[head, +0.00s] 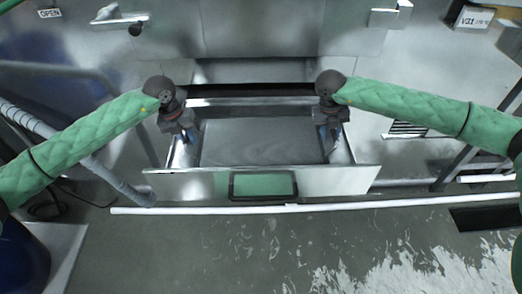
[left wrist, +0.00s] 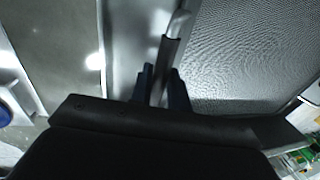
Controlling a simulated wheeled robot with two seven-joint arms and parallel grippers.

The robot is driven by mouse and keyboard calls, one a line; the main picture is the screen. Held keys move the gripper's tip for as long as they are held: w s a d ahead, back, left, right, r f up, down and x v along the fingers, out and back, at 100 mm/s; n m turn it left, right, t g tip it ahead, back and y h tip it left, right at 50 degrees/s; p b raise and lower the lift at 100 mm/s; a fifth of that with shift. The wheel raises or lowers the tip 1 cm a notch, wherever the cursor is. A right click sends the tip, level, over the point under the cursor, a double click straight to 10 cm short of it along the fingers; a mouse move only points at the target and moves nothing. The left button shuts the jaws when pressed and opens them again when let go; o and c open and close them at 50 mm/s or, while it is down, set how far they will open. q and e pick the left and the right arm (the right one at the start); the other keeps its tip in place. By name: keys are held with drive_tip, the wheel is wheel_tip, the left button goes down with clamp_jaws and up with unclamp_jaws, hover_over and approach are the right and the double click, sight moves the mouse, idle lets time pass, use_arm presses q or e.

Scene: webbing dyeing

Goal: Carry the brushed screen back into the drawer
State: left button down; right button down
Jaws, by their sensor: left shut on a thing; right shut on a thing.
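The screen (head: 262,142), a grey mesh panel in a metal frame, lies flat between the side walls of the pulled-out drawer (head: 195,184). I cannot tell whether it rests on the drawer or hangs slightly above it. My left gripper (head: 188,134) is shut on the screen's left side, and my right gripper (head: 329,132) is shut at its right side. In the left wrist view, the left fingers (left wrist: 160,88) close around a thin metal handle (left wrist: 174,35) beside the mesh (left wrist: 245,50). The right grip is partly hidden by the gripper itself.
The drawer front has a green panel in a dark frame (head: 263,185). The metal cabinet (head: 262,28) rises behind the drawer. The floor in front is clear, with pale patches.

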use_arm(q)
drive_tip(key=shift+w+a+f, duration=0.15)
drive_tip(key=shift+a+f, duration=0.15)
drive_tip(key=shift+a, duration=0.1)
use_arm(e)
drive_tip(key=shift+w+d+f, duration=0.1)
drive_tip(key=shift+d+f, duration=0.25)
drive_tip(key=shift+d, duration=0.1)
use_arm(q)
drive_tip(key=c, duration=1.6)
unclamp_jaws()
use_arm(e)
drive_tip(key=c, duration=1.3)
unclamp_jaws()
use_arm(q)
drive_tip(key=shift+o, duration=1.3)
drive_tip(key=shift+r, duration=0.1)
use_arm(e)
drive_tip(key=shift+o, duration=1.4)
drive_tip(key=shift+a, duration=0.1)
use_arm(q)
drive_tip(key=shift+d, duration=0.2)
use_arm(e)
drive_tip(key=shift+a, duration=0.1)
